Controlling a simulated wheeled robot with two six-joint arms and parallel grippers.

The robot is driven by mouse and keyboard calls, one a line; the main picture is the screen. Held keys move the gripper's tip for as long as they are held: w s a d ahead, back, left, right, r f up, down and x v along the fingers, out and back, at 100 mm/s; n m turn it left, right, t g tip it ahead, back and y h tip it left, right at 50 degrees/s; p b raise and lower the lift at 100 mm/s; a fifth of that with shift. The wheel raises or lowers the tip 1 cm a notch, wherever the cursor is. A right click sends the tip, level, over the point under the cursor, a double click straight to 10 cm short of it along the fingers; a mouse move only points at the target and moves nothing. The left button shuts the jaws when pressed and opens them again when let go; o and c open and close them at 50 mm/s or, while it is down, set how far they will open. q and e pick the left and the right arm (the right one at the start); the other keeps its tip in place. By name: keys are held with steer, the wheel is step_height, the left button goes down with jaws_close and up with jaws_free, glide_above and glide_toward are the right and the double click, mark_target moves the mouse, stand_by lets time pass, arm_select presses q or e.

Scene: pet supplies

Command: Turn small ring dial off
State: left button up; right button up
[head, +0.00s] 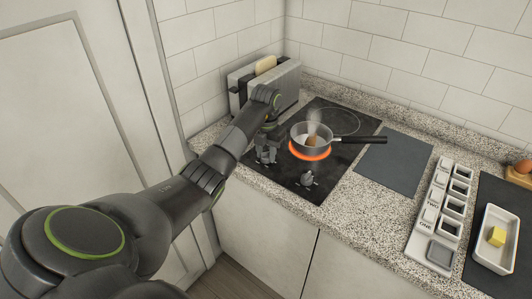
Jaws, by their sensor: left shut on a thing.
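A black cooktop (330,118) is set in the speckled counter. A small pan (312,140) with a black handle stands on its small ring (312,153), which glows orange. Steam rises from the pan, and something brown is in it. A dial (308,179) stands free on the cooktop's front part. My left gripper (266,156) points down at the cooktop's left front and is shut on a second dial there, mostly hidden by the fingers. I cannot tell from markings which dial serves the small ring. My right gripper is not in view.
A toaster (288,82) with bread in it stands behind my left arm, by the wall. A dark mat (394,160) lies right of the cooktop. Further right are a white rack (430,226) with several compartments and a white dish (484,262) holding a yellow block (497,236).

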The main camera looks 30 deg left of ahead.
arm_select(q)
steer(key=n, duration=0.3)
steer(key=shift+n, duration=2.2)
steer(key=o, duration=1)
